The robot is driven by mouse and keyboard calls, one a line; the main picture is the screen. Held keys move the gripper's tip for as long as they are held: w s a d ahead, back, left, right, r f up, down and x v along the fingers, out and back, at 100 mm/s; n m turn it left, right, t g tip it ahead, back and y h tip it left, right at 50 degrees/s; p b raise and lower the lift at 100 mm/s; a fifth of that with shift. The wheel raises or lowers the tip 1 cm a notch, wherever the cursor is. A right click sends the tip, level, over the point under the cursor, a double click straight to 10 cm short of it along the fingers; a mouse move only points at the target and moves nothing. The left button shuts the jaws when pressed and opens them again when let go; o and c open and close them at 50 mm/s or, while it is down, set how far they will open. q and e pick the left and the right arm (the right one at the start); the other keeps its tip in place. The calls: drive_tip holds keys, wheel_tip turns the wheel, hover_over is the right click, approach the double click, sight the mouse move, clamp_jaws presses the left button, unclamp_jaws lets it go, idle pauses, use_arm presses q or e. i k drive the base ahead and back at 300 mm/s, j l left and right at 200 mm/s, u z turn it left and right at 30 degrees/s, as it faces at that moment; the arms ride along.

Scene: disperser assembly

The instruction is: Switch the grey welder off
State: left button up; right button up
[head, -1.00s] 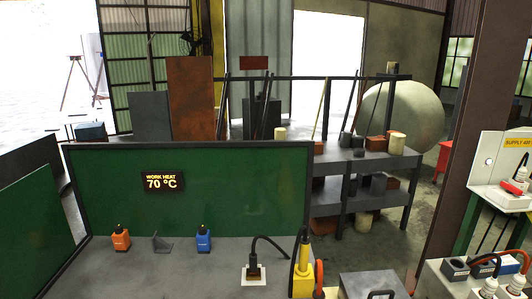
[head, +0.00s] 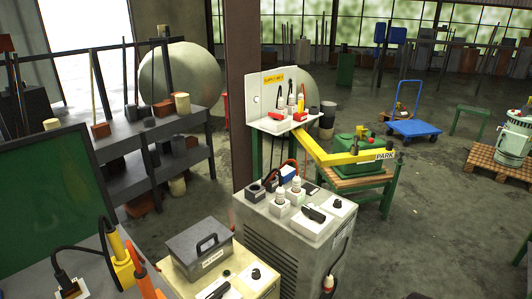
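The grey welder (head: 287,245) is a grey cabinet with a vented front, standing in the middle of the head view. On its top are a white plate with a black lever-like handle (head: 313,214), a round black knob (head: 338,202), pale sockets with white plugs (head: 280,197) and a dark block (head: 256,191). Whether its switch is on or off is too small to tell. A black plug with a red part (head: 328,284) hangs at its right side. Neither of my grippers can be made out in the head view.
A cream cabinet (head: 243,258) with a lidded grey box (head: 200,248) stands in front at left. Yellow and orange tools (head: 122,262) stand by the green screen (head: 45,200). Behind are a supply stand (head: 253,100) and a yellow beam (head: 340,155) marked PARK. Floor (head: 440,235) at right is clear.

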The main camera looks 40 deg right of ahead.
sight(314, 214)
drive_tip(key=z, duration=1.8)
drive_tip(key=i+l+u, duration=0.15)
drive_tip(key=u, duration=0.8)
drive_tip(key=i+l+u, duration=0.3)
drive_tip(key=l, duration=0.45)
drive_tip(key=l+u, duration=0.3)
drive_tip(key=l, duration=0.45)
drive_tip(key=i+l+u, duration=0.1)
drive_tip(key=l+u, duration=0.2)
drive_tip(key=l, duration=1.8)
drive_tip(key=j, duration=0.75)
drive_tip(key=i, duration=0.15)
